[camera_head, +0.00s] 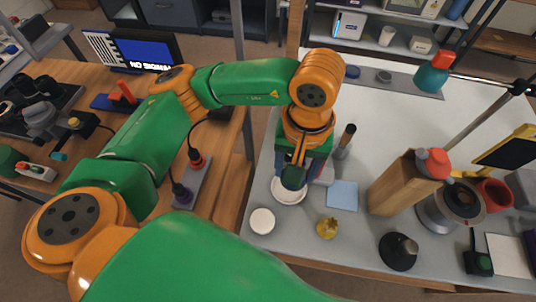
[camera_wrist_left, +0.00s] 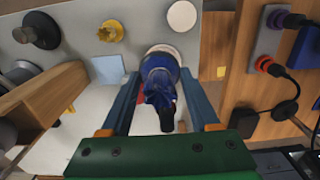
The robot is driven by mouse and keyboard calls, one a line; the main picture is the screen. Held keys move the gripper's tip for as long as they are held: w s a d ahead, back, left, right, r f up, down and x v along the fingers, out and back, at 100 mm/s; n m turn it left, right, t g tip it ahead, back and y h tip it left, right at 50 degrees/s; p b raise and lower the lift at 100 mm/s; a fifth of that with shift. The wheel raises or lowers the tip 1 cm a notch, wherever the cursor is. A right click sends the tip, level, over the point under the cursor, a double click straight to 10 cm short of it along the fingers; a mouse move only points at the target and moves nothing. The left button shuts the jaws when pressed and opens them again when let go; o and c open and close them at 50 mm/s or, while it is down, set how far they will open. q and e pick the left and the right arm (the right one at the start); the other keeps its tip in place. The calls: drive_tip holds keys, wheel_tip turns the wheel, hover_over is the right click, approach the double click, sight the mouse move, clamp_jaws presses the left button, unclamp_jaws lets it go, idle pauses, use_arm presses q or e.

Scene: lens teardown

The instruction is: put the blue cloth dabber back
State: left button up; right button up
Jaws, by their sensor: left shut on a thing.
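The blue cloth dabber (camera_wrist_left: 160,82) is between the two fingers of my left gripper (camera_wrist_left: 160,74) in the left wrist view, its dark handle pointing toward the palm. In the head view the dabber (camera_head: 293,179) shows as a dark round end below my left gripper (camera_head: 294,163), which points down and is shut on it. A white round dish (camera_head: 288,197) lies beneath the dabber; its rim also shows behind the cloth in the wrist view. I cannot tell whether the dabber touches the dish. My right gripper is not in view.
A white round lid (camera_head: 262,221), a yellow piece (camera_head: 327,228), a light blue square (camera_head: 342,195) and a black cone (camera_head: 398,251) lie nearby. A wooden block (camera_head: 400,185) stands to the right. A dark-handled tool (camera_head: 347,137) stands close beside the gripper. The white mat's back is mostly clear.

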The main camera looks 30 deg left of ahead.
use_arm(q)
drive_tip(key=s+d+f+n+b, duration=0.2)
drive_tip(key=s+d+f+n, duration=0.15)
drive_tip(key=d, duration=0.55)
drive_tip(key=w+a+f+p, duration=0.1)
drive_tip(key=w+a+f, duration=0.1)
drive_tip(key=a+f, duration=0.1)
drive_tip(key=w+a+f+p, duration=0.1)
drive_tip(key=w+a+f, duration=0.2)
drive_tip(key=a, duration=0.1)
drive_tip(key=w+a+f+p, duration=0.2)
drive_tip(key=w+a+f, duration=0.1)
drive_tip(key=a+f, duration=0.1)
drive_tip(key=shift+w, duration=0.1)
wheel_tip(320, 180, down, 3)
drive_tip(key=shift+d+r+p, duration=0.1)
drive_tip(key=shift+r+p, duration=0.1)
drive_tip(key=shift+p, duration=0.4)
drive_tip(key=shift+f, duration=0.2)
drive_tip(key=shift+f+b, duration=0.15)
drive_tip(key=shift+b, duration=0.15)
drive_tip(key=o, duration=1.2)
drive_tip(key=shift+c, duration=0.2)
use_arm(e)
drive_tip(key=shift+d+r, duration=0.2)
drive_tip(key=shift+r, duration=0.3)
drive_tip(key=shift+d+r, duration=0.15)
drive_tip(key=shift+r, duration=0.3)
